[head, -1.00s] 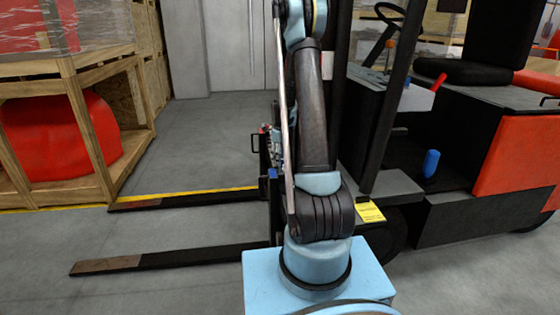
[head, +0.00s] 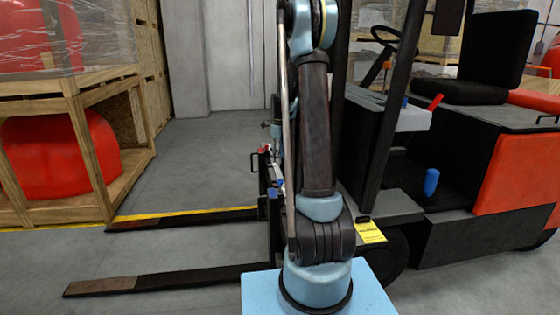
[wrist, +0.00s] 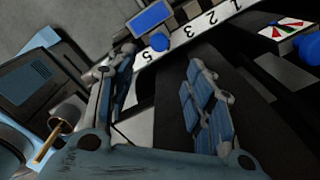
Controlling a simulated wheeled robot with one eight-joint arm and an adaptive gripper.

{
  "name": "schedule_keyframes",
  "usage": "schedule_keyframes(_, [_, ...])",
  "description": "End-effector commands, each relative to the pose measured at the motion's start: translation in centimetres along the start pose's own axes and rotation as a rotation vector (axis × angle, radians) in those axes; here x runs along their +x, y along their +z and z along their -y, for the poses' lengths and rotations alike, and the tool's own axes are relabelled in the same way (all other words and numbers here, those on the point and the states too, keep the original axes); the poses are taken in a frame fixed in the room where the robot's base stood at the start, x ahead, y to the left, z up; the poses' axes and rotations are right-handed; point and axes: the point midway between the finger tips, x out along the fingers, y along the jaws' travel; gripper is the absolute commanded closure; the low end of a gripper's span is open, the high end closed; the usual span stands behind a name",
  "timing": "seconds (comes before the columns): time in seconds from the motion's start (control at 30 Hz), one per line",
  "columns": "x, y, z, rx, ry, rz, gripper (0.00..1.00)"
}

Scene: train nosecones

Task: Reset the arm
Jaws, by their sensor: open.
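My arm (head: 316,130) stands upright on its light blue base in the middle of the head view, in front of a forklift. Its upper end runs out of the top of the picture. My gripper (wrist: 160,65) shows in the wrist view, with its two blue-padded fingers spread apart and nothing between them. Beyond the fingers is a white strip with black numbers (wrist: 195,32), along with blue knobs and dark machine parts. I cannot make out the gripper clearly in the head view, where the arm hides part of the scene.
The forklift body (head: 470,220) fills the right side, and its two forks (head: 170,279) reach left low over the floor. A wooden crate (head: 78,145) with a red nosecone (head: 60,160) stands at the left. Grey floor (head: 190,170) is clear between crate and forklift.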

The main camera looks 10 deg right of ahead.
Motion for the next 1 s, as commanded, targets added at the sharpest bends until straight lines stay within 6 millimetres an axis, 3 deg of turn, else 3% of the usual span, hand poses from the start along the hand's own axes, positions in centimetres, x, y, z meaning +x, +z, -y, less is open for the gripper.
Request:
schedule_keyframes(0.23, [-0.2, -0.2, -0.2, -0.011, -0.001, 0.001, 0.52])
schedule_keyframes(0.37, [-1.3, -1.2, -1.3, -0.082, -0.005, 0.004, 0.52])
schedule_keyframes(0.7, [-5.8, -6.6, -7.1, -0.479, -0.035, 0.02, 0.52])
schedule_keyframes(1.0, [-8.1, -11.8, -12.5, -0.843, -0.068, 0.024, 0.52])
